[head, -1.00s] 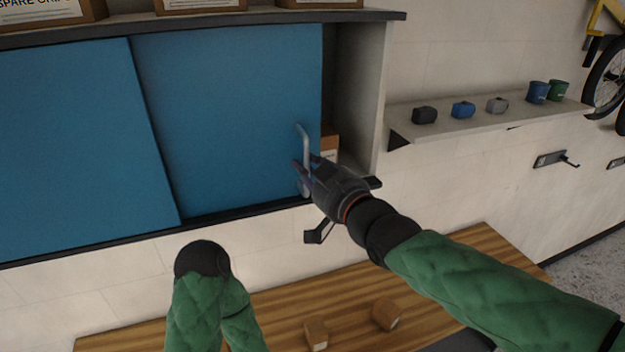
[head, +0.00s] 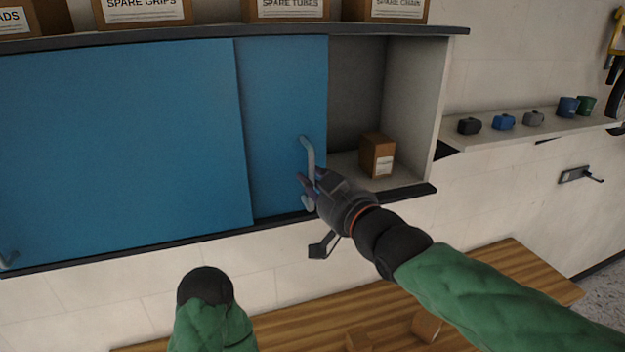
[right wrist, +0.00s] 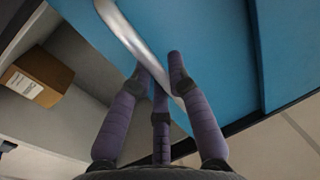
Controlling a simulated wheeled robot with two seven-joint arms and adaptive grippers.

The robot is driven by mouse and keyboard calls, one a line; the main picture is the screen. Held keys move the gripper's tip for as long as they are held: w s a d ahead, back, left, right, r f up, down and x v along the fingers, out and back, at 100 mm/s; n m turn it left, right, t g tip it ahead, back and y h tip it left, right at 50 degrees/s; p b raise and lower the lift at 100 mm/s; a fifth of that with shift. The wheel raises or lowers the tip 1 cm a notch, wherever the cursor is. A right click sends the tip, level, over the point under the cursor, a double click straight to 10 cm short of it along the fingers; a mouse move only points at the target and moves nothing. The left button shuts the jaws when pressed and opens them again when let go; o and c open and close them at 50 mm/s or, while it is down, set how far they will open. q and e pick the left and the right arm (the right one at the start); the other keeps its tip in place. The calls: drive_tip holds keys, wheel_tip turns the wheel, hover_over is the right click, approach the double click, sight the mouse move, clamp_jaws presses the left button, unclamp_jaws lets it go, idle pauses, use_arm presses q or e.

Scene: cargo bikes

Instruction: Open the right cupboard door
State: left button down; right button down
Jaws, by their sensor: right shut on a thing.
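The right cupboard door (head: 282,110) is a blue sliding panel, partly behind the left blue door (head: 120,150). The cupboard's right end stands open. A pale bar handle (head: 309,155) is upright near the right door's right edge; it also shows in the right wrist view (right wrist: 124,32). My right gripper (head: 310,190) is shut on the lower part of this handle. In the right wrist view its purple fingers (right wrist: 160,75) are around the bar. My left arm shows at the bottom, but its gripper is out of view.
A small brown box (head: 377,156) stands inside the open cupboard part. Labelled boxes (head: 285,8) stand on top. A shelf (head: 545,125) with small items is on the right. A wooden bench (head: 490,285) with brown boxes lies below.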

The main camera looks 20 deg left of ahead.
drive_tip(key=c, duration=1.1)
unclamp_jaws()
drive_tip(key=shift+c, duration=0.2)
drive_tip(key=shift+s+d, duration=0.1)
drive_tip(key=shift+d, duration=0.05)
drive_tip(key=v, duration=1.1)
drive_tip(key=shift+s+d, duration=0.2)
drive_tip(key=shift+d, duration=0.1)
